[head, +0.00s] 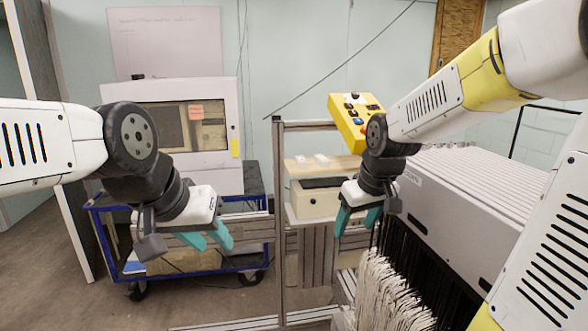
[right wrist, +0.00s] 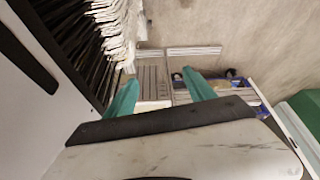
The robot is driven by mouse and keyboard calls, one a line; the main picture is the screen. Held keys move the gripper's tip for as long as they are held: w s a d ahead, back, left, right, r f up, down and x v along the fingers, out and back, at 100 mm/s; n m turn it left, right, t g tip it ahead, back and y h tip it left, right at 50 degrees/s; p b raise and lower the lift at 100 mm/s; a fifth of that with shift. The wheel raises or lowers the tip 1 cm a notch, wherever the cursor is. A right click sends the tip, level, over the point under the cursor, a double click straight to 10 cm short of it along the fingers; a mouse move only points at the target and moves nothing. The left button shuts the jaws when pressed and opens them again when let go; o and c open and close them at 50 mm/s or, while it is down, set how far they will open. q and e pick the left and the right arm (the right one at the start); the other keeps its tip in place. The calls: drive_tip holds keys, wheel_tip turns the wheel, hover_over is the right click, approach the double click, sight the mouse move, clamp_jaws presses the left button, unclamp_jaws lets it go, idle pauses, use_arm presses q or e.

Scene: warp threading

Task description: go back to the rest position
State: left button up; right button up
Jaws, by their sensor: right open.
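My left gripper (head: 208,240) hangs in the left half of the head view. Its two teal fingers are apart with nothing between them, in front of the blue cart (head: 104,226). My right gripper (head: 356,221) is right of the middle, pointing down, with its teal fingers apart and empty. In the right wrist view the right gripper (right wrist: 160,92) also shows spread fingers with nothing held. It is close to the white warp threads (head: 385,293), which hang just below it in the head view. In the right wrist view, the threads (right wrist: 113,25) are beside the left finger.
The grey warp machine (head: 440,200) fills the right side, close to my right arm. A yellow control box (head: 345,118) stands behind that arm. A metal frame post (head: 279,200) rises between the grippers. Open floor (head: 60,270) lies at the left.

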drive_tip(key=s+r+m+t+y, duration=0.1)
drive_tip(key=s+r, duration=0.5)
drive_tip(key=s, duration=0.8)
drive_tip(key=shift+s+d+m+t, duration=0.15)
drive_tip(key=shift+s+m+t, duration=0.25)
drive_tip(key=shift+m, duration=1)
